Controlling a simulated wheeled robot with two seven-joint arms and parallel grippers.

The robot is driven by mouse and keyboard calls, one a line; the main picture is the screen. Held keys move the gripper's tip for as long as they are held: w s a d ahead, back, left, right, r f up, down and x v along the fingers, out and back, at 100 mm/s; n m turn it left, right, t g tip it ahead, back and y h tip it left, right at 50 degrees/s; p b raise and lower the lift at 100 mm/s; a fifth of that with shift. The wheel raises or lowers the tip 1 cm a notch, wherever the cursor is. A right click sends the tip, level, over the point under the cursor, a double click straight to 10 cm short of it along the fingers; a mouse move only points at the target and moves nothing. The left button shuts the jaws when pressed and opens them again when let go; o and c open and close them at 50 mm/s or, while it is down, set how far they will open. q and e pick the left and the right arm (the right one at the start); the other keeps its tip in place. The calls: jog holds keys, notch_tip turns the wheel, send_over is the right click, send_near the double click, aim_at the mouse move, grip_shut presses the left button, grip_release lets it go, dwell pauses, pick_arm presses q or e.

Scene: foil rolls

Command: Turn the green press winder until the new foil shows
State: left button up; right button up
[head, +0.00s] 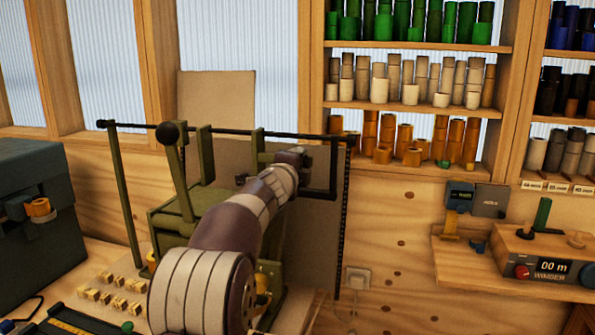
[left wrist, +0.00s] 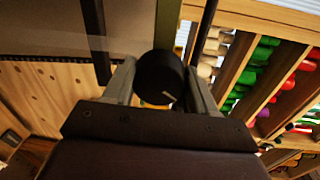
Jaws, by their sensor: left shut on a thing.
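The green press (head: 180,215) stands on the bench at left centre, with a black ball-topped lever (head: 168,132) and a long dark bar across its top. My left arm reaches over it from the bottom and covers much of its middle. In the left wrist view my left gripper (left wrist: 160,90) is shut on a black round knob (left wrist: 155,76), one finger on each side. In the head view the fingers and knob are mostly hidden by my wrist. I cannot make out any foil. My right gripper is in neither view.
Small wooden type blocks (head: 105,290) lie left of the press, beside a dark box (head: 40,220). Shelves (head: 420,108) of coloured rolls fill the back right. A winder unit (head: 545,262) reading "00 m" sits on a ledge (head: 470,265) at right.

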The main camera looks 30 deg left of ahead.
pick_arm(q)
jog(key=shift+f+m, duration=0.15)
jog(key=shift+m, duration=0.55)
jog(key=o, duration=1.1)
jog(key=shift+c, duration=0.2)
jog(key=b+v, duration=0.2)
jog(key=v, duration=1)
jog(key=shift+s, duration=0.3)
jog(key=shift+d, duration=0.1)
